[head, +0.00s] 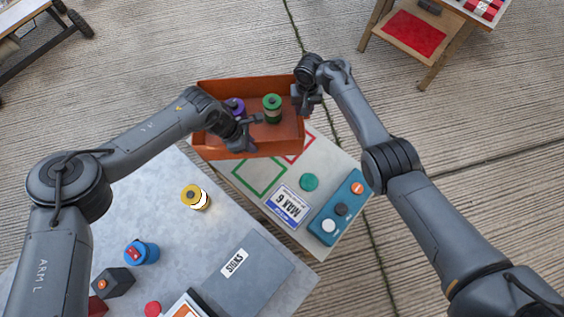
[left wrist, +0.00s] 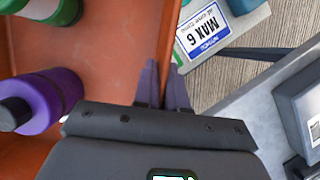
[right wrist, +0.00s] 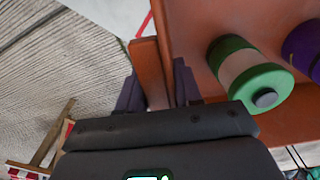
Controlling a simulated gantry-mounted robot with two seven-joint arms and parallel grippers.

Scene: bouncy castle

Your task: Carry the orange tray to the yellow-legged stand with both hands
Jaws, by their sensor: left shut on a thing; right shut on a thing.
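No yellow legs can be made out.
The pale top (head: 325,160) bears green and red outlines, a MAX 6 label (head: 288,204) and a teal button box (head: 338,207). A grey table (head: 165,230) in front holds a yellow spool (head: 192,197). A wooden-legged table (head: 420,57) stands at upper right.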

